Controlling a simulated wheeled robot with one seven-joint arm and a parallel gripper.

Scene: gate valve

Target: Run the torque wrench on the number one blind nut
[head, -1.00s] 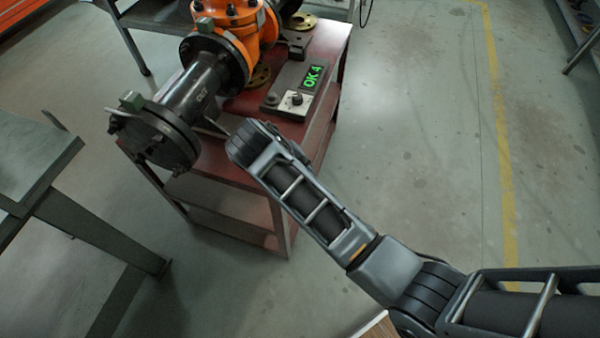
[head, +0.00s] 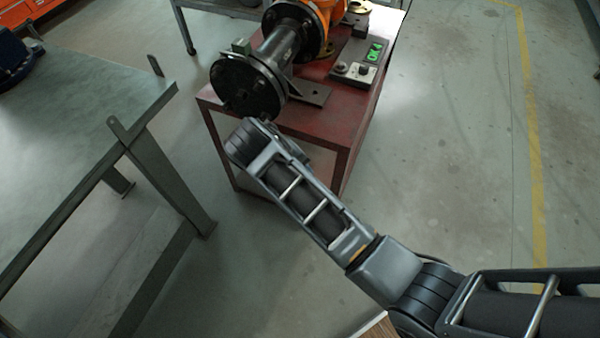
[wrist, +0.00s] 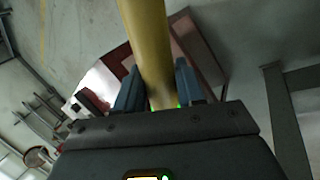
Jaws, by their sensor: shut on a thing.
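In the wrist view, my gripper (wrist: 157,84) is shut on a thick yellow bar, seemingly the handle of the torque wrench (wrist: 146,38). The bar runs up out of the picture, so the wrench's head is not seen. In the head view, my arm hides the gripper and the wrench. The dark round blind flange (head: 247,88) faces me at the end of a dark pipe (head: 281,43), just beyond my arm's far end. I cannot tell which nut is number one.
The pipe joins an orange valve (head: 318,18) on a red bench (head: 327,114). A control box (head: 356,72) with green lit marks stands there. A grey table (head: 80,105) fills the left, with a gap before the bench. The floor on the right is clear.

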